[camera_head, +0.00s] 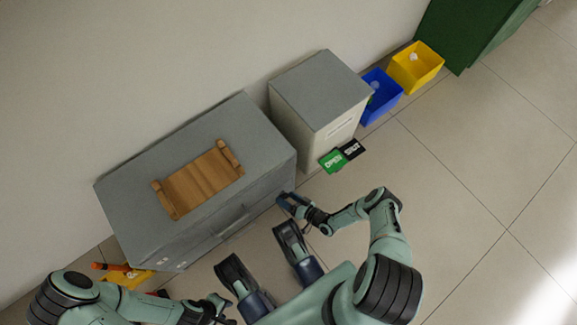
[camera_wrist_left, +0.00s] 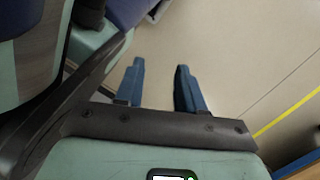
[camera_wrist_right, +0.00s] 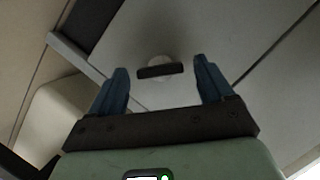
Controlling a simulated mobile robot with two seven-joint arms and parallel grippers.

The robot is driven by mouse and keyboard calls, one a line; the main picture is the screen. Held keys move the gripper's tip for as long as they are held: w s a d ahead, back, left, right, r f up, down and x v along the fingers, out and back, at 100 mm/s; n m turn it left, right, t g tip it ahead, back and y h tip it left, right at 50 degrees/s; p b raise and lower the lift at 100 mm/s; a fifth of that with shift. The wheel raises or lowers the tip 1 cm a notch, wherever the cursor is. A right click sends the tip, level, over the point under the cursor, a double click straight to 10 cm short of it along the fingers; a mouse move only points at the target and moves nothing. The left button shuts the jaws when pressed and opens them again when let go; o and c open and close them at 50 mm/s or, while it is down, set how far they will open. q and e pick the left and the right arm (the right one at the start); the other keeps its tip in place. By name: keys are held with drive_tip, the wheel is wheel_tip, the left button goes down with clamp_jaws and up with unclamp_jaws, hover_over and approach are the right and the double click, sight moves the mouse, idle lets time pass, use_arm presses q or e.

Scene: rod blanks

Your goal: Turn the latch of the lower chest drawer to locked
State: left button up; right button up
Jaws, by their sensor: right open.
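The grey chest (camera_head: 255,125) stands against the wall, its drawer front partly visible in the head view. In the right wrist view a latch (camera_wrist_right: 160,70), a dark bar on a pale round base, sits on a grey panel. The bar lies roughly across the gap between my right fingers. My right gripper (camera_head: 287,201) is open at the right end of the chest front, its fingers on either side of the latch with gaps showing. The latch is hidden in the head view. My left gripper (camera_wrist_left: 159,66) is open and empty above the floor, away from the chest.
A wooden tray (camera_head: 200,180) lies on the chest. A smaller cabinet (camera_head: 320,88) stands to its right, with green OPEN (camera_head: 332,160) and black SHUT (camera_head: 351,149) cards before it. Beyond are a blue bin (camera_head: 382,99) and yellow bin (camera_head: 417,68). Floor at right is clear.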

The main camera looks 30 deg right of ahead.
drive_tip(key=c, duration=1)
use_arm(q)
drive_tip(key=w+d+r+t+p, duration=0.1)
drive_tip(key=w+r+t+p, duration=0.2)
drive_tip(key=w, duration=0.5)
drive_tip(key=shift+w+r+m+p, duration=0.35)
drive_tip(key=shift+r+p, duration=0.4)
drive_tip(key=shift+r, duration=0.5)
use_arm(e)
drive_tip(key=shift+a+r+n+h, duration=0.1)
drive_tip(key=shift+a+n+h, duration=0.05)
drive_tip(key=shift+n+h, duration=1.05)
drive_tip(key=shift+a+n+h, duration=0.15)
drive_tip(key=shift+n+h, duration=0.55)
drive_tip(key=shift+n, duration=0.9)
drive_tip(key=shift+c, duration=0.2)
drive_tip(key=shift+s, duration=0.1)
drive_tip(key=o, duration=1)
use_arm(q)
drive_tip(key=shift+w, duration=0.1)
use_arm(e)
drive_tip(key=shift+o, duration=0.2)
